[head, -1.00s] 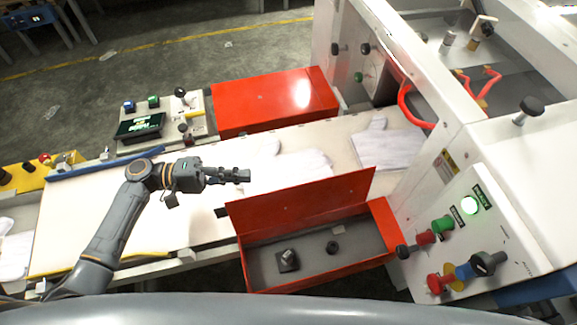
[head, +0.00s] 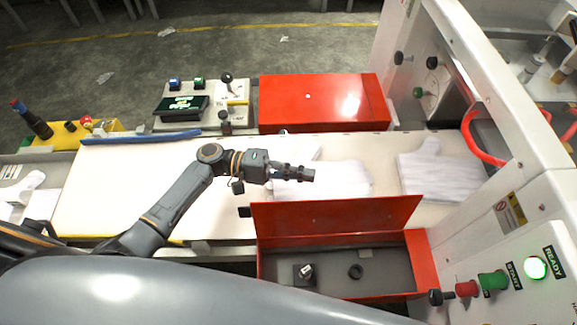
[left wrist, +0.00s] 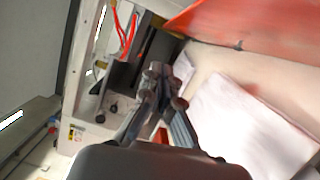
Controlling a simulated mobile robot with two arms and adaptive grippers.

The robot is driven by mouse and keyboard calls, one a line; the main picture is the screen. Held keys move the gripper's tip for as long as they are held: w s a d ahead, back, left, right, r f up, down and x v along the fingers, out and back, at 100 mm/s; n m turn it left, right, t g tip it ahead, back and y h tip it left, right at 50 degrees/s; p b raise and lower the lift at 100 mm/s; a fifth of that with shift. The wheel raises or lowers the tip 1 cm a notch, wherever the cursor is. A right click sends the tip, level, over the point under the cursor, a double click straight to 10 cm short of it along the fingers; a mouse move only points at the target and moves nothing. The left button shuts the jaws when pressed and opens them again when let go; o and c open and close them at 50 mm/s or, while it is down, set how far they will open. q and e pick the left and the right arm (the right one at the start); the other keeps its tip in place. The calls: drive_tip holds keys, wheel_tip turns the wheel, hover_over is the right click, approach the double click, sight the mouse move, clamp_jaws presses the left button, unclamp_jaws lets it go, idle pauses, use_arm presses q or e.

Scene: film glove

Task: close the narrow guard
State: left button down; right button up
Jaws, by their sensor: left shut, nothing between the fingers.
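Nearest me, a red guard lid (head: 335,217) stands raised along the far side of its shallow open box (head: 413,262). Inside the box are a small block with a knob and a dark ring. A second red guard (head: 325,103), across the belt, lies shut. My left gripper (head: 308,174) is shut and empty, over the belt just beyond the raised lid's top edge in the picture, with a visible gap. The left wrist view shows its closed fingers (left wrist: 165,82) and part of a red panel (left wrist: 250,28); I cannot tell which guard that is. My right gripper is out of view.
White gloves (head: 440,175) lie on the pale belt (head: 110,190). The white machine (head: 520,160) with a red loop handle and a lit green READY button stands at right. A control box (head: 190,105) and a blue bar (head: 140,137) border the belt's far side.

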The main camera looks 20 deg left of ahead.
use_arm(q)
drive_tip(key=s+d+p, duration=0.3)
drive_tip(key=d, duration=0.2)
drive_tip(key=shift+s+r+p, duration=0.2)
drive_tip(key=shift+r+p, duration=0.1)
drive_tip(key=shift+p, duration=0.05)
drive_tip(key=shift+w+d, duration=0.1)
drive_tip(key=shift+d, duration=0.1)
